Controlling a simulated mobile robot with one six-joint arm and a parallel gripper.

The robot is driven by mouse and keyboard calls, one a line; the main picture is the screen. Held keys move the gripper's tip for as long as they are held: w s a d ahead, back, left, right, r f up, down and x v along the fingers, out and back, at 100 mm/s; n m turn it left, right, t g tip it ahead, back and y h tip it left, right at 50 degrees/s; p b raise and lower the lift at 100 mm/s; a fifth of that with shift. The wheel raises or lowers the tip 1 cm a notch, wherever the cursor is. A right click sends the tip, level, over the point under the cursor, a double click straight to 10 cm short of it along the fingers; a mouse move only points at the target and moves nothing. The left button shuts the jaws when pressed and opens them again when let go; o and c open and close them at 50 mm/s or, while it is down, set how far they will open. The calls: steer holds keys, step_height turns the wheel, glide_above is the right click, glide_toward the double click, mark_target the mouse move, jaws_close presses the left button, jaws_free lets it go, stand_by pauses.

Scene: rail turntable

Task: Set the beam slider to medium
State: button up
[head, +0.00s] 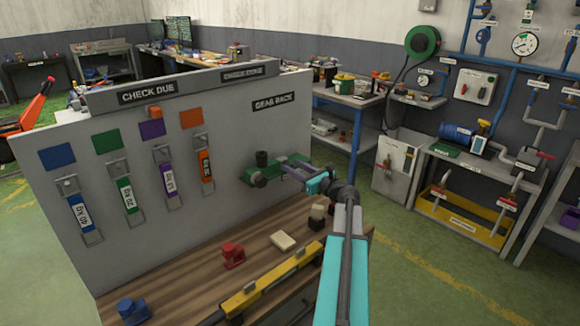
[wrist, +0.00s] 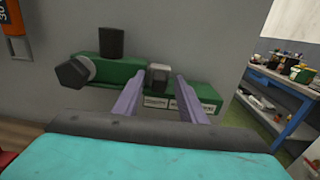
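A green device (head: 262,177) is mounted on the grey panel under the "GEAR RACK" sign; it also fills the middle of the wrist view (wrist: 205,92). A small grey block (wrist: 160,77), which looks like the slider, stands out from its front above white labels too small to read. A black upright cylinder (wrist: 110,42) and a dark hexagonal knob (wrist: 74,72) sit on its left part. My gripper (wrist: 159,78) is open, its two purple fingers on either side of the grey block with gaps visible. In the head view my gripper (head: 291,171) is at the device.
Tagged colour strips hang on the panel (head: 225,120) to the left. A wooden bench (head: 190,262) below holds a red item (head: 232,255), a blue item (head: 133,310), a tan block (head: 283,241) and a yellow level (head: 270,285). A blue-legged shelf (wrist: 285,85) stands behind right.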

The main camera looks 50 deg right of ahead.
steer(key=shift+w, duration=0.9)
jaws_close()
